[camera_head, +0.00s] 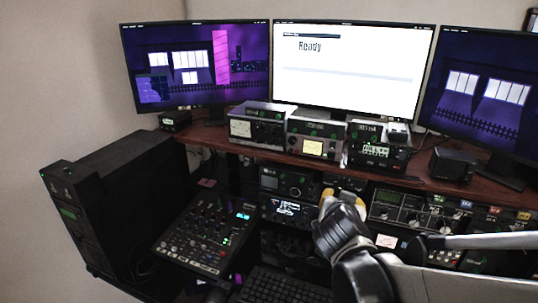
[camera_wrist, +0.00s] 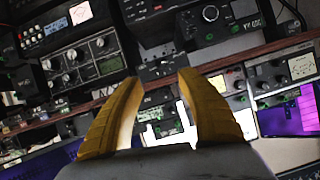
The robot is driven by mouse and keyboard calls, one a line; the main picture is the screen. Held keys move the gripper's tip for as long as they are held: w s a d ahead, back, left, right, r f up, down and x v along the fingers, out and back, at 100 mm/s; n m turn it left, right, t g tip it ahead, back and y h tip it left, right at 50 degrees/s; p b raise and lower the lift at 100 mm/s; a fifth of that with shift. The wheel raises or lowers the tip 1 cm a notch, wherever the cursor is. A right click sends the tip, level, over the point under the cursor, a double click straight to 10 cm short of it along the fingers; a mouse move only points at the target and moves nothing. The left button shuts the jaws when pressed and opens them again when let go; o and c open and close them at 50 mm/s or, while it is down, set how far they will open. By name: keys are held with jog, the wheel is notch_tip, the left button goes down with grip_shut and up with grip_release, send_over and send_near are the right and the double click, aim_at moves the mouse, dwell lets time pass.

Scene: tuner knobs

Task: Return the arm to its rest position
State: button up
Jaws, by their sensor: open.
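My gripper (camera_head: 343,197) is in front of the radio rack below the desk shelf, with my arm reaching in from the lower right of the head view. In the wrist view my gripper (camera_wrist: 152,90) shows two yellow fingers spread apart with nothing between them. The wrist view looks tilted or upside down onto the equipment. Beyond the fingertips are radio units with knobs, including a black tuner unit (camera_wrist: 225,25) at the top. Whether a fingertip touches any panel cannot be told.
A wooden shelf (camera_head: 430,184) carries several radio boxes and three monitors, the middle one (camera_head: 352,70) reading "Ready". A mixer (camera_head: 205,235) lies at the lower left beside a black cabinet (camera_head: 120,200). A keyboard (camera_head: 280,288) lies below. A small black speaker (camera_head: 452,164) stands right.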

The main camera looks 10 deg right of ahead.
jog(key=s+a+f+n+g+y, duration=0.2)
jog(key=s+a+n+y, duration=0.1)
jog(key=s+a, duration=0.3)
jog(key=s+a+f+n+g+y, duration=0.2)
jog(key=s+a, duration=0.4)
jog(key=s, duration=0.5)
jog(key=n+y, duration=0.1)
jog(key=n, duration=0.1)
jog(key=shift+a+n, duration=0.15)
jog(key=shift+n, duration=0.15)
